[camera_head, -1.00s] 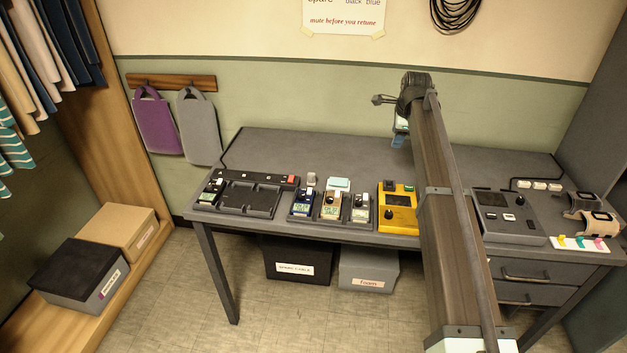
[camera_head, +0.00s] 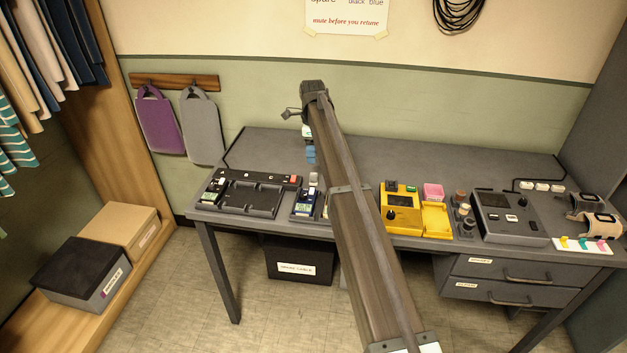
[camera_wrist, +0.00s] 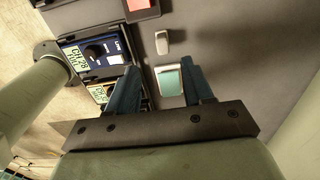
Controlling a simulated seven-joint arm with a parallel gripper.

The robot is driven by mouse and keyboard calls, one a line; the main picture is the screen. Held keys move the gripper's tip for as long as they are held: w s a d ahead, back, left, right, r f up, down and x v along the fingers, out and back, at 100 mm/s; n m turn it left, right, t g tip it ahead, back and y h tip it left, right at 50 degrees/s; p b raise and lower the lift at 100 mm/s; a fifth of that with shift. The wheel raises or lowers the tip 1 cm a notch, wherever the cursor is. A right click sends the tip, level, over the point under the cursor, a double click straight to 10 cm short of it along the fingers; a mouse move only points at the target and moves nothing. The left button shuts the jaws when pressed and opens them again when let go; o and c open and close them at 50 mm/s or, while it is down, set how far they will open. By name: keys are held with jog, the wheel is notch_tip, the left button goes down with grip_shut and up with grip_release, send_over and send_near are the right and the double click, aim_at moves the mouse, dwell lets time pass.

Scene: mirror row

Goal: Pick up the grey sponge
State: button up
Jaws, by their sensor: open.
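The grey sponge (camera_wrist: 162,43) is a small pale grey block on the dark desk, just beyond my fingertips in the wrist view.
A yellow unit (camera_head: 402,212) and a pink block (camera_head: 433,191) are to the right. The desk's back strip (camera_head: 400,155) is clear.

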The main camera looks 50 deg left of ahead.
aim_at(314, 173)
jog(key=f, duration=1)
jog(key=shift+w+f, duration=0.15)
jog(key=shift+w, duration=0.05)
jog(key=shift+c, duration=0.2)
grip_shut()
